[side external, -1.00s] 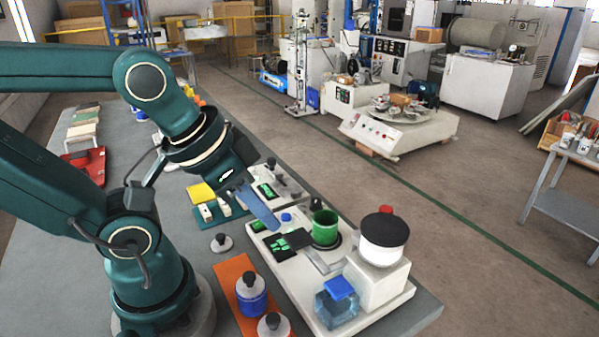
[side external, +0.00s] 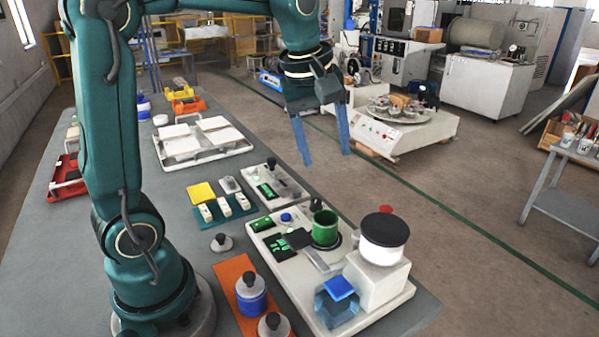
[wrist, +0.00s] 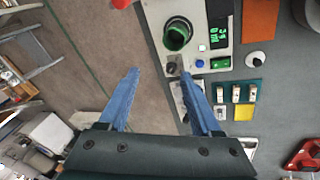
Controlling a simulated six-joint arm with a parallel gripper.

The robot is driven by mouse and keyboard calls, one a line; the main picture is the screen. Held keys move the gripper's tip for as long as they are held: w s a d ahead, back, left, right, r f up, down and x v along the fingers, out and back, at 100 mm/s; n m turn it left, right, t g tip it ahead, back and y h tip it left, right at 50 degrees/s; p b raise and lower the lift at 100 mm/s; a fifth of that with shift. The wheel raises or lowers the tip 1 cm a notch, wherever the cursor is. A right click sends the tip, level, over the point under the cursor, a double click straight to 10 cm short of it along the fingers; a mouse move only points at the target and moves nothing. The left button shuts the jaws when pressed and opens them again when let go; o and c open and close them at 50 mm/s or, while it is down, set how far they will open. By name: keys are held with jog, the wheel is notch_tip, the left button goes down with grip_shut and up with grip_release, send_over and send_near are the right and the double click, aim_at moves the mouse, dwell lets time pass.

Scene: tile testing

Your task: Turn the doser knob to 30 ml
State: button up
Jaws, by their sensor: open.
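A large white station (side external: 287,285) stands on the table's right side, with a green cup (side external: 325,226), a green-digit display (side external: 281,246) and a blue button (side external: 286,217). A small black knob (side external: 316,204), which looks like the doser knob, sits behind the cup at the far edge; it also shows in the wrist view (wrist: 173,67). Its setting cannot be read. My gripper (side external: 327,158) is open and empty, high in the air beyond and above the knob. In the wrist view, the right fingertip of my gripper (wrist: 158,72) appears close to the knob.
A smaller device (side external: 275,188) with its own dark knob stands behind the station. A black-lidded drum (side external: 385,240) rises at the station's right end. A white tile tray (side external: 203,145), a teal rack (side external: 225,212) and an orange mat (side external: 228,272) are on the table.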

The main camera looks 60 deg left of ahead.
jog(key=w+a+f+n+g, duration=0.2)
jog(key=w+a+f+n, duration=0.15)
jog(key=a+f, duration=0.2)
jog(key=g, duration=0.1)
send_over(316, 200)
jog(key=shift+n+h, duration=0.4)
jog(key=shift+n, duration=0.05)
notch_tip(316, 200, down, 6)
jog(key=shift+w+r, duration=0.1)
jog(key=shift+f, duration=2.55)
grip_shut()
